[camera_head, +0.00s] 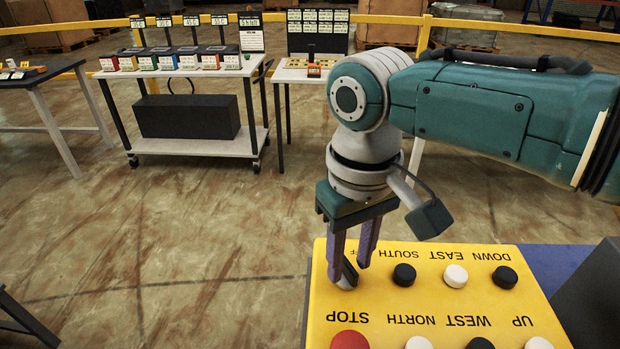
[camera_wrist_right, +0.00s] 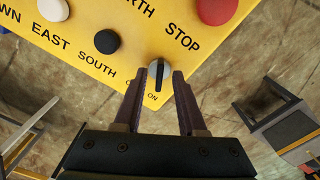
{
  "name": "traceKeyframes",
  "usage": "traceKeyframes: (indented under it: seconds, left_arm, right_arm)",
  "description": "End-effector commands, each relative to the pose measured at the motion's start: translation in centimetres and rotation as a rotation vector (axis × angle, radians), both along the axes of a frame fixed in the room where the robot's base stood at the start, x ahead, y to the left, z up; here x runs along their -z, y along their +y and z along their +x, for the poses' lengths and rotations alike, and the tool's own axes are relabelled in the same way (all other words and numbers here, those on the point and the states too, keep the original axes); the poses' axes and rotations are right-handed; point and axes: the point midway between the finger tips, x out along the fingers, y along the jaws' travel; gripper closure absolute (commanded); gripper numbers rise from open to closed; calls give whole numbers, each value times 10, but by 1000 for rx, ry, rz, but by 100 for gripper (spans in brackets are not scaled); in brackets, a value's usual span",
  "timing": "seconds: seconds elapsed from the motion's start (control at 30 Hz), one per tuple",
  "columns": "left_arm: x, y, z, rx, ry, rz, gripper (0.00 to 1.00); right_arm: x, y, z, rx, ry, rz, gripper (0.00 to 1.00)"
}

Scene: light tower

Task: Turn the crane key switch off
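The crane control panel (camera_head: 385,290) is a yellow box at the lower right of the head view. It also fills the top of the right wrist view (camera_wrist_right: 70,25). The key switch (camera_wrist_right: 159,75) is a round grey knob with a dark bar, beside the ON label; its bar runs nearly straight up and down in the wrist view. In the head view the switch (camera_head: 347,275) is partly hidden by a finger. My right gripper (camera_wrist_right: 160,76) points down at the panel, fingers apart on either side of the knob; firm contact is not clear. My left gripper is out of view.
A red STOP button (camera_head: 349,340) and several black and white buttons sit close to the switch. A dark box (camera_head: 595,290) stands right of the panel. A white cart (camera_head: 195,146) with coloured boxes stands far back. The floor between is clear.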

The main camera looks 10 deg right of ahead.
Motion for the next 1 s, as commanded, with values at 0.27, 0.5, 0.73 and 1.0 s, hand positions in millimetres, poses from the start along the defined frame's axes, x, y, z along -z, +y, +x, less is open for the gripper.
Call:
traceKeyframes:
  seconds: [0.27,0.5,0.73,1.0]
  left_arm:
    - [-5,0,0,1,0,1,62]
    - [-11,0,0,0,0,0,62]
    - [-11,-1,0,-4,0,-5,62]
    - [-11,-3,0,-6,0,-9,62]
  right_arm:
    - [-15,0,1,0,-3,1,60]
    - [-63,0,1,0,-5,2,60]
    - [-94,0,0,1,-2,1,60]
    - [-100,0,0,0,0,0,60]
